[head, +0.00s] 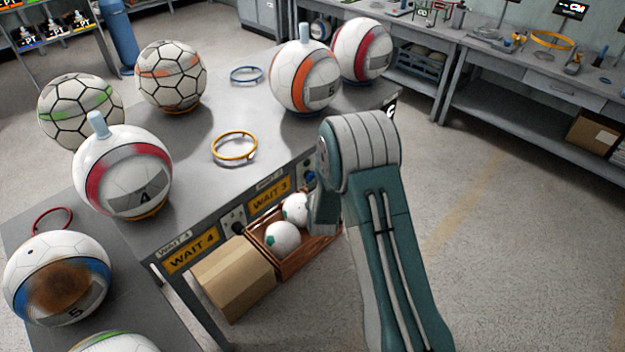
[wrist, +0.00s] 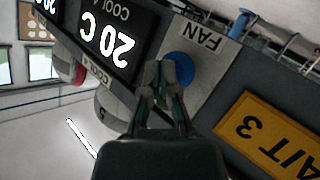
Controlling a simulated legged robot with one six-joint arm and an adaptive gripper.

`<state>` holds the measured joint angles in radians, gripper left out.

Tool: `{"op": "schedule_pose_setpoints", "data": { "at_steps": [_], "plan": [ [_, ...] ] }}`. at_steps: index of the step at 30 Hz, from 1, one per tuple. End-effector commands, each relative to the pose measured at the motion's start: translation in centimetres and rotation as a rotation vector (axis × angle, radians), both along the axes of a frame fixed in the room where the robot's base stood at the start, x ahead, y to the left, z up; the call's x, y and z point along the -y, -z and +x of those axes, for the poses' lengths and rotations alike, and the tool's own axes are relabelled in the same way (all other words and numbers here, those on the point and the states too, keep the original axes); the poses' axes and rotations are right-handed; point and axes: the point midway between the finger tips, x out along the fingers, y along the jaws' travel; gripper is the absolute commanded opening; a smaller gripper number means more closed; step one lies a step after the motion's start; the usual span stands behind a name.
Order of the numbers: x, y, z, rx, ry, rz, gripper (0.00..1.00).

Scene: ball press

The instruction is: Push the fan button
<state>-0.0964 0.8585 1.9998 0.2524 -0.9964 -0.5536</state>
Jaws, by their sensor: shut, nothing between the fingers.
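The fan button is a round blue button (wrist: 179,66) on a grey plate under a FAN label (wrist: 199,38), which appears upside down in the wrist view. My gripper (wrist: 162,72) is shut and empty. Its fingertips overlap the left edge of the button in that view; I cannot tell whether they touch it. In the head view a small blue spot (head: 309,175) shows beside my arm on the table's front panel, and it looks like the button. My gripper is hidden behind my arm there.
Beside the button are a dark display (wrist: 112,35) reading 20 C and a yellow WAIT 3 sign (wrist: 268,132). Several balls stand on the grey table (head: 205,190). A wooden crate (head: 300,258) and cardboard box (head: 232,280) sit below the panel. Floor at right is clear.

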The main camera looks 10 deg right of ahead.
Motion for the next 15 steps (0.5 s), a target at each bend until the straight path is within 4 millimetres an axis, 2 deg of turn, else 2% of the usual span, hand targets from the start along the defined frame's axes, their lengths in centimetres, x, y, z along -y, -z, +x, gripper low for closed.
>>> {"op": "schedule_pose_setpoints", "data": {
  "at_steps": [5,15],
  "plan": [
    [0.5,0.0,-0.5,0.000,0.002,-0.001,0.00],
    [2.2,0.0,-2.9,-0.001,0.002,0.001,0.00]
  ]
}}
